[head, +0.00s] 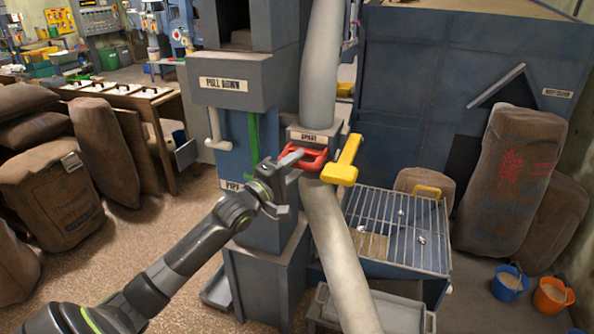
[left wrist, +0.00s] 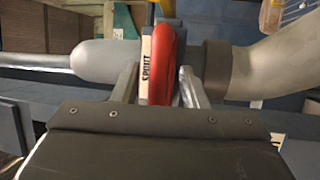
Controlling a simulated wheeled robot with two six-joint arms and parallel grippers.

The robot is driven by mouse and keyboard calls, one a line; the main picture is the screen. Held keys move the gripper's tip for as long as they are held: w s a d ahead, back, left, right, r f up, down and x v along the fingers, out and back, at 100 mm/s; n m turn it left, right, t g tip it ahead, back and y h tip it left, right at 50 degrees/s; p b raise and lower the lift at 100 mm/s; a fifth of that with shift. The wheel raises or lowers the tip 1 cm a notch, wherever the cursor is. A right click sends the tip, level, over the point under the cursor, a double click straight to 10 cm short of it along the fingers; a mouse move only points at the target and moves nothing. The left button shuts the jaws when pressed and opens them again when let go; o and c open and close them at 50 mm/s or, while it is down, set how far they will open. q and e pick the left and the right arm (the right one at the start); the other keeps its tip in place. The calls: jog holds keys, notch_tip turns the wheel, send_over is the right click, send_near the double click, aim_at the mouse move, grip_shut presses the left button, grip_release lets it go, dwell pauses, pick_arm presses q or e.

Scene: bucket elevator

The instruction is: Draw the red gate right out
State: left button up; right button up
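The red gate (head: 312,159) sits in the spout housing under the label plate, between the upper grey pipe and the lower one. Its red handle (left wrist: 165,60) stands upright in the left wrist view beside the white "SPOUT" plate (left wrist: 146,62). My left gripper (head: 284,184) is at the gate's left side in the head view, its fingers spread. In the left wrist view the fingers (left wrist: 160,88) lie on either side of the red handle, the right one very close to it. Contact cannot be told. My right gripper is not in view.
A yellow lever (head: 345,162) sticks out just right of the gate. A green strip (head: 253,140) and a pale handle (head: 216,132) are on the left column. A barred grate (head: 398,225) lies at right. Sacks (head: 52,195) stand at left, buckets (head: 508,282) at lower right.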

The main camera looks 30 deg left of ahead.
pick_arm(q)
jog(key=shift+w+d+r, duration=0.1)
jog(key=shift+w, duration=0.2)
jog(key=shift+c, duration=0.3)
grip_shut()
